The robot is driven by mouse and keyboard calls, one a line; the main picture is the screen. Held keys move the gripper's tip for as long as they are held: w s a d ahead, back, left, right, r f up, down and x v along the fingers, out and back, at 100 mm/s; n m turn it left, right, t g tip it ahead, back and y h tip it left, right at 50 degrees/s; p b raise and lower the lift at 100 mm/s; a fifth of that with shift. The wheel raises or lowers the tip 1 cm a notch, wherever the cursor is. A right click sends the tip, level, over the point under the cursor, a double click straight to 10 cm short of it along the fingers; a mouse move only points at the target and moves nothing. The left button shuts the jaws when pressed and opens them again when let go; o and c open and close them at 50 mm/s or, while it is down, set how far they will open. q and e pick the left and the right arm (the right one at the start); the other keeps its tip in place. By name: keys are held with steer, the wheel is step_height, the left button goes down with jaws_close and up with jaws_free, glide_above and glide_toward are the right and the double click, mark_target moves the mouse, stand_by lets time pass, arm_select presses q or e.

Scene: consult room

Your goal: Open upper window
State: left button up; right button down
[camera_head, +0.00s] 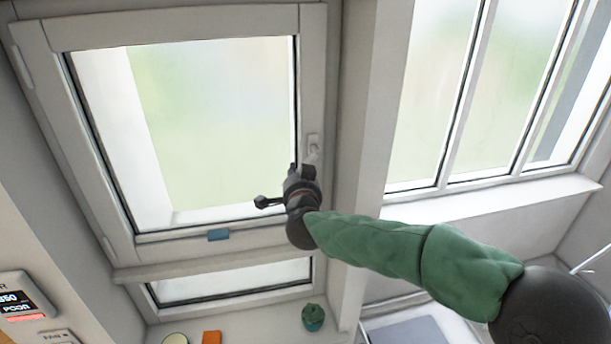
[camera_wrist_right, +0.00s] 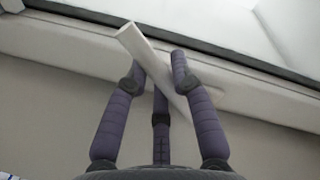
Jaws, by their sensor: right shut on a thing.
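The upper window (camera_head: 316,60) is at the upper left of the head view, with a pale frame around a large pane. Its white handle (camera_head: 313,146) is on the right side of the frame. My right gripper (camera_head: 309,168) is at this handle, its arm reaching in from the lower right. In the right wrist view the fingers (camera_wrist_right: 158,85) are closed around the white handle (camera_wrist_right: 137,45), which lies tilted between them. The sash looks flush with its frame in the head view. My left gripper is not in view.
A lower window (camera_head: 235,282) is below the upper one. A blue block (camera_head: 218,235) is on the lower frame. A larger window (camera_head: 480,90) is at the right with a sill (camera_head: 490,203). A green pot (camera_head: 312,318) and an orange item (camera_head: 211,337) stand at the bottom.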

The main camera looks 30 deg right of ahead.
steer(key=r+m, duration=0.1)
steer(key=a+r+m+y, duration=0.1)
steer(key=m, duration=0.1)
steer(key=shift+w+a, duration=0.2)
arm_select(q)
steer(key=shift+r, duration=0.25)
arm_select(e)
steer(key=shift+w+a+r+m+y, duration=0.15)
steer(key=shift+r+m+y, duration=0.3)
steer(key=shift+m, duration=0.5)
steer(key=shift+s+a+r+m+y, duration=0.1)
steer(key=shift+a+r+m+y, duration=0.15)
steer(key=shift+r+m, duration=0.55)
steer(key=shift+f+m, duration=0.1)
steer(key=shift+m, duration=0.15)
arm_select(q)
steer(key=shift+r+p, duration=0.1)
steer(key=shift+p, duration=0.2)
arm_select(e)
steer(key=shift+a, duration=0.1)
